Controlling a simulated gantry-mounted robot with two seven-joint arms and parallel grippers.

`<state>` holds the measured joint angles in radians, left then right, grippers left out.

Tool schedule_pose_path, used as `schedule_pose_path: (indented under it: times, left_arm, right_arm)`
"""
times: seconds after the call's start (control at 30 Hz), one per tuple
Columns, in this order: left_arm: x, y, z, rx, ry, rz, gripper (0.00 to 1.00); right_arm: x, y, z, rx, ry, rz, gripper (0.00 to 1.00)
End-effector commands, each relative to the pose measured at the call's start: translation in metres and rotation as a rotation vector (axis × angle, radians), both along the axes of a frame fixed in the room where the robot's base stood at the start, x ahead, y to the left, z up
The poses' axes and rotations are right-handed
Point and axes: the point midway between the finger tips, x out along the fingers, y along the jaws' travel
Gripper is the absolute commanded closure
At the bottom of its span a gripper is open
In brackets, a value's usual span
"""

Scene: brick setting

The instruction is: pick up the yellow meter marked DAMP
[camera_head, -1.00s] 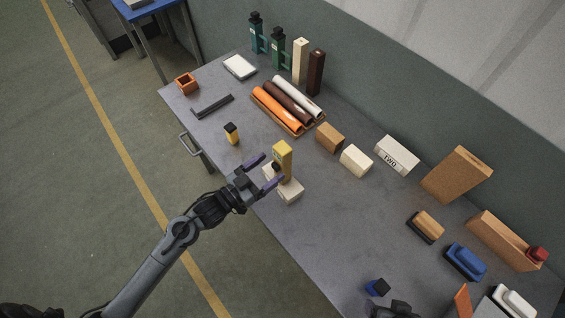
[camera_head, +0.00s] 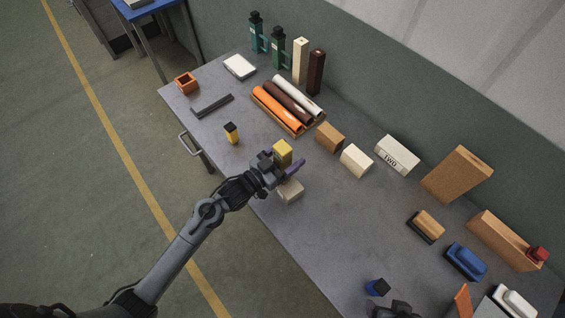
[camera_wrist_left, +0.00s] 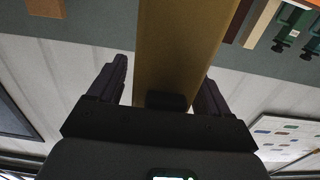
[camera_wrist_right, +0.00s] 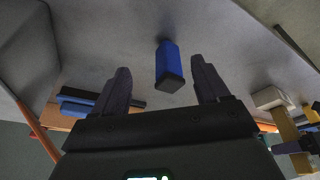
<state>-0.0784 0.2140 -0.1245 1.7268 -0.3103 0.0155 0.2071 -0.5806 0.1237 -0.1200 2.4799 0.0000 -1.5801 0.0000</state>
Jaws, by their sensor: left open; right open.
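The yellow meter (camera_head: 282,149) stands upright near the table's front edge; in the head view only its top shows above my left gripper. No lettering on it is readable. My left gripper (camera_head: 283,162) is open, with its fingers on either side of the meter. In the left wrist view the meter (camera_wrist_left: 180,50) rises between the two open fingers (camera_wrist_left: 160,88), with gaps visible beside it. A dark round part (camera_wrist_left: 166,101) shows low on the meter. My right gripper (camera_wrist_right: 160,80) is open and empty, with a blue block with a dark end (camera_wrist_right: 169,65) ahead between its fingers.
A pale block (camera_head: 290,190) sits close beside my left gripper. A small yellow and black item (camera_head: 231,133) stands to the left. A tray of rolls (camera_head: 286,105), a tan block (camera_head: 330,137) and a cream block (camera_head: 356,160) lie behind.

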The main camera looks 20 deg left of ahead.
Motion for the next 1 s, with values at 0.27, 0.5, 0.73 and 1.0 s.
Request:
schedule_pose_path:
  times: [0.27,0.5,0.73,1.0]
  left_arm:
    - [0.0,0.0,0.0,0.0,0.0,0.0,0.52]
    - [0.0,0.0,0.001,0.0,-0.001,0.0,0.85]
    - [0.0,0.0,0.001,0.0,-0.001,0.0,0.85]
    - [0.0,0.0,0.017,0.0,-0.004,-0.001,0.85]
  right_arm:
    - [0.0,0.001,0.0,0.005,0.0,-0.004,0.25]
    - [0.0,0.002,0.0,0.008,0.0,-0.005,0.25]
    - [0.0,0.002,0.001,0.007,-0.001,-0.005,0.25]
    - [0.0,0.001,0.003,0.003,-0.001,-0.001,0.25]
